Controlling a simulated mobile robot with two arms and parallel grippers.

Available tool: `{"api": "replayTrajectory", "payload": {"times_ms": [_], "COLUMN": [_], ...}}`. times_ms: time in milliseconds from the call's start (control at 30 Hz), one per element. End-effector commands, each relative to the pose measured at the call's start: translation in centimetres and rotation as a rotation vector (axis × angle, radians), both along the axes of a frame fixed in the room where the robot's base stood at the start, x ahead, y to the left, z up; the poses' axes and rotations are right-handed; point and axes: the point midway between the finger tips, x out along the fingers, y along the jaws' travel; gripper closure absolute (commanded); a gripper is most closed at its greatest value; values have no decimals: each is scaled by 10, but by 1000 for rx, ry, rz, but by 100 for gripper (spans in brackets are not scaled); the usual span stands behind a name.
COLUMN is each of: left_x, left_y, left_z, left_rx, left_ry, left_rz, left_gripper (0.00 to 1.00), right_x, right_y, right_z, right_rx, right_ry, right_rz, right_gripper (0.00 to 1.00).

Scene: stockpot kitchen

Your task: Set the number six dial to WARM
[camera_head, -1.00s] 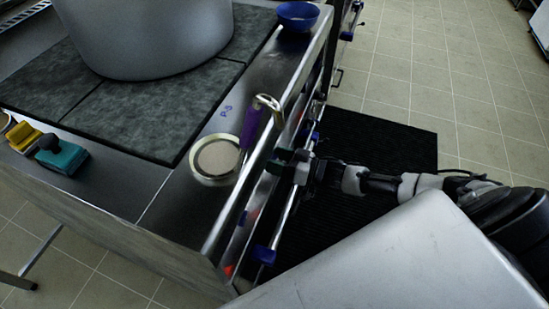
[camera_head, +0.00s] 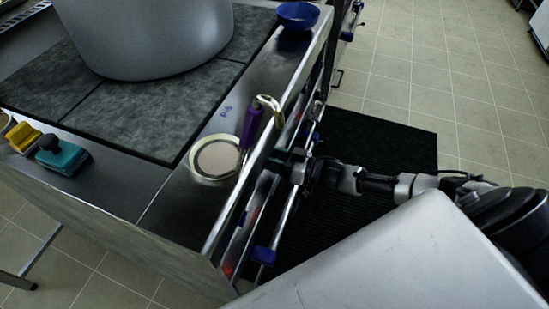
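The cooker's front panel (camera_head: 238,245) is seen steeply from above, along the right side of the steel top. I cannot make out any dial number or a WARM mark, and the number six dial cannot be told apart. One arm comes in from the right, and its gripper (camera_head: 281,164) is at the front panel, beside the ladle's handle. The fingertips are small and dark against the panel, so I cannot tell whether they are open, shut or touching a dial. My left gripper is not in view.
A large stockpot (camera_head: 150,45) stands on the dark plates. A purple-handled ladle (camera_head: 251,128) lies over a round rest (camera_head: 215,172) near the edge. A blue bowl (camera_head: 298,16) sits at the far corner. A rail with blue brackets (camera_head: 264,255) runs along the front. A black mat (camera_head: 375,140) covers the floor.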

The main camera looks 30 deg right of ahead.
Motion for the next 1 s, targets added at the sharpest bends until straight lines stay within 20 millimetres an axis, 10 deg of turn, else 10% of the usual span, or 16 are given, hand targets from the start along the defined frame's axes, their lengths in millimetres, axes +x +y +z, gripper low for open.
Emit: {"api": "replayTrajectory", "payload": {"times_ms": [1000], "left_x": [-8], "left_y": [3], "left_z": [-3], "left_rx": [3], "left_ry": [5], "left_rz": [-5], "left_gripper": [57], "right_x": [-1], "right_y": [1], "right_z": [-1], "right_rx": [-587], "right_ry": [-522], "right_rz": [-1], "right_gripper": [80]}}
